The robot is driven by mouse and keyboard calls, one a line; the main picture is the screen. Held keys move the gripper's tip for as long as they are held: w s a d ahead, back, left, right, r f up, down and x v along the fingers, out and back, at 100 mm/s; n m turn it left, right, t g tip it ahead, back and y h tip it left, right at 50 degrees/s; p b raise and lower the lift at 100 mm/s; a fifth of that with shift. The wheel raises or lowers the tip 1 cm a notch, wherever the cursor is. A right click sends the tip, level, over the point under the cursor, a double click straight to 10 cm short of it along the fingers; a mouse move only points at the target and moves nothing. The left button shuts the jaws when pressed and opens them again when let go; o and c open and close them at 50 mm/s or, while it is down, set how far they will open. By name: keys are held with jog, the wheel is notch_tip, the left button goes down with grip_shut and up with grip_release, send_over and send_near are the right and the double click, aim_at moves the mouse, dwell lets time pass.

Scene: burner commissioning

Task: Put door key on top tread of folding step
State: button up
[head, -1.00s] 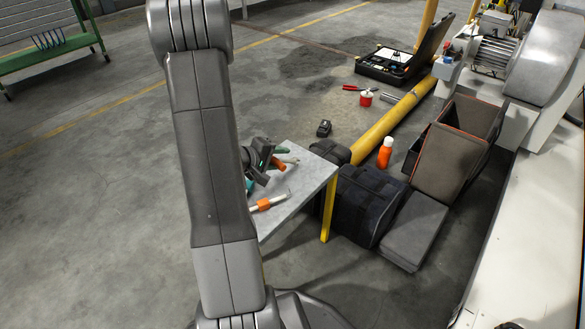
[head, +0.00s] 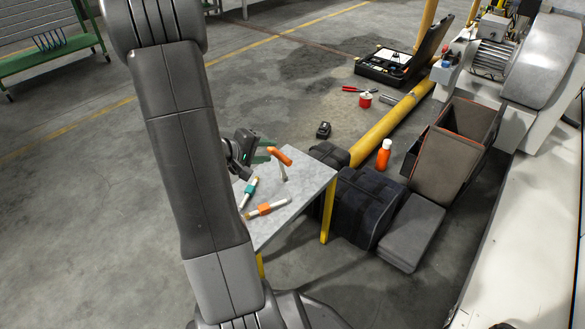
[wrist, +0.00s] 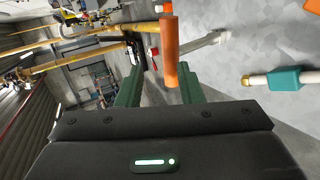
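The door key shows as a bright orange handle (head: 281,155) with a grey metal shank pointing down. My gripper (head: 266,150) has its green fingers at the handle's left end, above the far part of the grey top tread (head: 312,180) of what looks like the folding step, with yellow legs. Whether the shank's end touches the tread is unclear.
A white stick with a teal sleeve (head: 249,192) and one with an orange sleeve (head: 267,208) lie on the tread. Dark bags (head: 366,210) stand against its right side. An orange bottle (head: 383,155) and a yellow pipe (head: 385,124) are beyond. The tread's right part is bare.

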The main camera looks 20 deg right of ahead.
aim_at(282, 167)
jog(key=shift+s+a+r, duration=0.1)
jog(key=shift+a+r, duration=0.15)
jog(key=shift+r, duration=0.45)
jog(key=d+f+b, duration=0.1)
jog(key=f, duration=0.1)
jog(key=w+d+f+b, duration=0.1)
jog(key=f, duration=0.2)
jog(key=d+f+b, duration=0.1)
jog(key=f, duration=0.2)
jog(key=shift+w+d+f+b, duration=0.1)
jog(key=shift+w+d+b, duration=0.1)
jog(key=shift+d+b, duration=0.1)
jog(key=shift+x, duration=0.8)
jog(key=shift+a, duration=0.1)
